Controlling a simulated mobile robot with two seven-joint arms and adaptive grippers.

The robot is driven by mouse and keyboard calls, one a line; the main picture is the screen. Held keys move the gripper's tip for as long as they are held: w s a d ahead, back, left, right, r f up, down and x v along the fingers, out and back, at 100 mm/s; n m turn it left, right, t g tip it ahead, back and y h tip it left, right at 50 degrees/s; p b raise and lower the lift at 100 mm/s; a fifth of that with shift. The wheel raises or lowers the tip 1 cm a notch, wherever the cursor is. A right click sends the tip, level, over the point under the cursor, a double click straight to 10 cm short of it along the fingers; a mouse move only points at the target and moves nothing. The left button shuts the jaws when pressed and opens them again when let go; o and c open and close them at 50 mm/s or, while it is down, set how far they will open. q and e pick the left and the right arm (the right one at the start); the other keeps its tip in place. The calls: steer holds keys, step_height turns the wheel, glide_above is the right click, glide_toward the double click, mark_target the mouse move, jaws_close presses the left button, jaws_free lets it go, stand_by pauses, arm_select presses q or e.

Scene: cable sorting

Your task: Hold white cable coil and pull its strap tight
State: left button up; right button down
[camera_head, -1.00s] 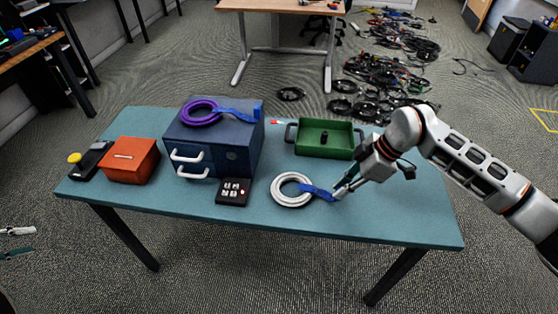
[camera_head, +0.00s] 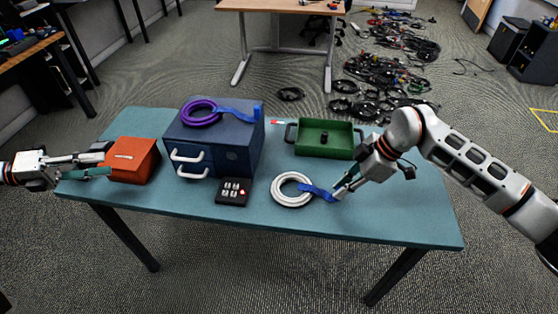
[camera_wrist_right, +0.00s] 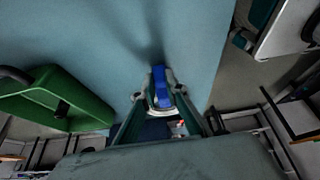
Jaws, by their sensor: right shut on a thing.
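The white cable coil (camera_head: 276,194) lies flat on the table in the head view. Its blue strap (camera_head: 316,191) extends from its right side. My right gripper (camera_head: 338,195) is shut on the blue strap's free end, right of the coil. The right wrist view shows the strap (camera_wrist_right: 160,88) between the fingertips (camera_wrist_right: 160,103); the coil's full ring is not clear there. My left gripper (camera_head: 106,164) is open and empty at the table's left end, beside the orange box and far from the coil.
An orange box (camera_head: 134,160), a blue drawer cabinet (camera_head: 240,145) with a purple coil (camera_head: 200,112) on top, and a black keypad (camera_head: 233,191) stand left of the white coil. A green tray (camera_head: 325,150) sits behind it. The table front is clear.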

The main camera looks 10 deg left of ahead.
arm_select(q)
steer(key=w+d+f+m+g+h, duration=0.15)
steer(key=d+m+g, duration=0.6)
steer(key=d, duration=1.15)
step_height(320, 180, up, 2)
steer(key=m+y, duration=1.6)
steer(key=m, duration=0.7)
glide_above(279, 193)
steer(key=shift+h, duration=0.25)
step_height(279, 193, down, 11)
steer(key=shift+f, duration=0.2)
